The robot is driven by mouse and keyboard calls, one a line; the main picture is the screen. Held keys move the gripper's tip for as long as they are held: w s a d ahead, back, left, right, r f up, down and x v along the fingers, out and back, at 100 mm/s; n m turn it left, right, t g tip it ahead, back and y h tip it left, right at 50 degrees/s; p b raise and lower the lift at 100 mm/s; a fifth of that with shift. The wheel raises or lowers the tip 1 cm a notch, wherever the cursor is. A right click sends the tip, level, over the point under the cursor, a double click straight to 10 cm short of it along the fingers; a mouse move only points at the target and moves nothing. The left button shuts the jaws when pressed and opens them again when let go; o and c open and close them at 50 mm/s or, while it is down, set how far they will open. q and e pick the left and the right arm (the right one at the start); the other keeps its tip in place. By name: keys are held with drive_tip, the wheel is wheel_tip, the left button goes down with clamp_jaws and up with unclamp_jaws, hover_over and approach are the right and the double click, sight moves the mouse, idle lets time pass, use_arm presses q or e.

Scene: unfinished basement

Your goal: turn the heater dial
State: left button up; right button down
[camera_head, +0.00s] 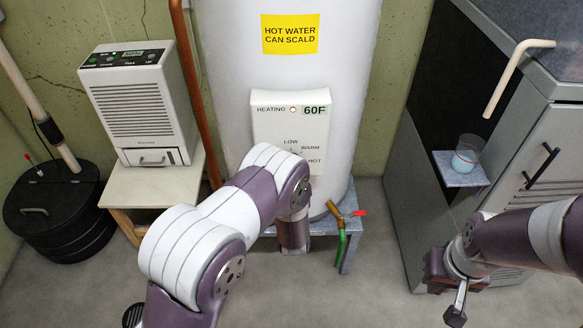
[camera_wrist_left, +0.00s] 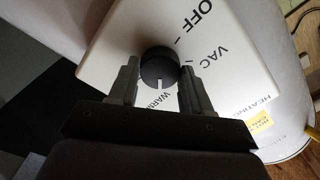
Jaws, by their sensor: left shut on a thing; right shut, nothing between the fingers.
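The heater dial (camera_wrist_left: 157,66) is a round black knob with a white pointer line, on a white control panel (camera_head: 270,119) on the tank. In the left wrist view the pointer line is at the WARM label. My left gripper (camera_wrist_left: 160,75) has one finger on each side of the dial and is shut on it. In the head view my left arm hides the dial and that gripper. The panel display (camera_head: 315,110) reads 60F beside the word HEATING. My right gripper (camera_head: 456,308) is shut and empty, low at the right, away from the heater.
The white tank (camera_head: 330,60) stands on a low grey stand (camera_head: 350,228) with a brass valve (camera_head: 335,210) at its foot. A dehumidifier (camera_head: 140,105) on a wooden stand is at the left. A grey cabinet (camera_head: 400,190) and a small shelf with a cup (camera_head: 467,152) are at the right.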

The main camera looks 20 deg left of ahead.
use_arm(q)
drive_tip(key=shift+f, duration=0.1)
idle(0.4)
drive_tip(key=o, duration=1.1)
drive_tip(key=shift+c, duration=0.2)
drive_tip(key=v, duration=1.2)
drive_tip(key=shift+s, duration=0.4)
